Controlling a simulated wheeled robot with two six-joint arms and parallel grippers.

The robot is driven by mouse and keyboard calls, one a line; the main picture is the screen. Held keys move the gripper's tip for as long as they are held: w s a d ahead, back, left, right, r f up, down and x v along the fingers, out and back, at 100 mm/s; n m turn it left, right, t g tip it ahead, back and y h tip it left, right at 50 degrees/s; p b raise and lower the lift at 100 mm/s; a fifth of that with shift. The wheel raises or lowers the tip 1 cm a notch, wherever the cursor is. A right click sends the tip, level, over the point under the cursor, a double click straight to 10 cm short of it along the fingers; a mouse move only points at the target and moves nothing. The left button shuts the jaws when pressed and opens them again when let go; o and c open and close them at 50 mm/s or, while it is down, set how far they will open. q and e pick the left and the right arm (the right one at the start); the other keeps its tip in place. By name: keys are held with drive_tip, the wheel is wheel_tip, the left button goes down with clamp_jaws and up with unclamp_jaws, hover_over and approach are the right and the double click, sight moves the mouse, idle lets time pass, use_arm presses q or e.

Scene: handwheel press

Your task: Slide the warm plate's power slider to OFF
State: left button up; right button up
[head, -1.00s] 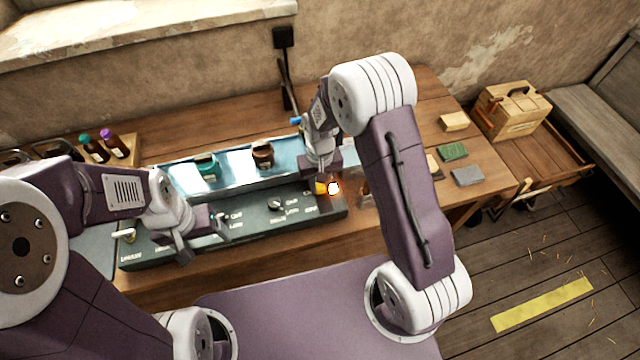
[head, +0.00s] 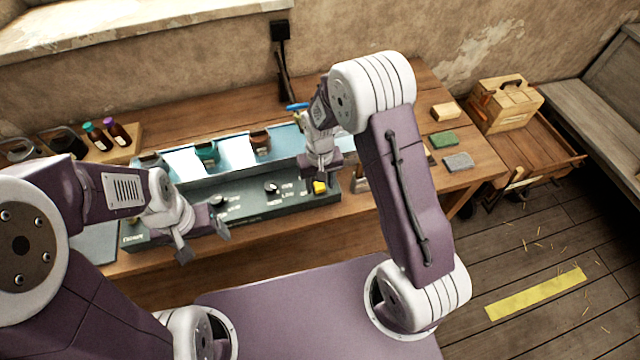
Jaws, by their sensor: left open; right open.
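The warm plate is a long unit with a dark green front panel (head: 245,205) and a pale, shiny top. A yellow slider knob (head: 320,187) sits at the panel's right end. My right gripper (head: 320,172) points down just behind and above the yellow knob, open; I cannot tell whether it touches it. It covers part of the panel there, and slider labels are not readable. My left gripper (head: 203,238) is open and empty, in front of the panel's left part, covering some of its labels.
A black dial (head: 271,188) is on the panel. Small jars, including a teal one (head: 207,153), stand on the unit. Bottles (head: 117,132) stand at the left on the wooden bench. A wooden crate (head: 505,105) is beyond.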

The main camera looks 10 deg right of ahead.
sight(321, 187)
wheel_tip(321, 187, up, 8)
drive_tip(key=shift+r+b, duration=0.25)
drive_tip(key=shift+b, duration=0.1)
drive_tip(key=shift+d, duration=0.1)
drive_tip(key=s+d, duration=0.2)
drive_tip(key=s, duration=0.4)
drive_tip(key=s+d+t, duration=0.1)
drive_tip(key=s+d, duration=0.2)
drive_tip(key=s, duration=0.4)
drive_tip(key=shift+s+d+r+m, duration=0.2)
drive_tip(key=shift+d+r+m, duration=0.05)
drive_tip(key=shift+r+m, duration=0.05)
drive_tip(key=shift+s, duration=0.15)
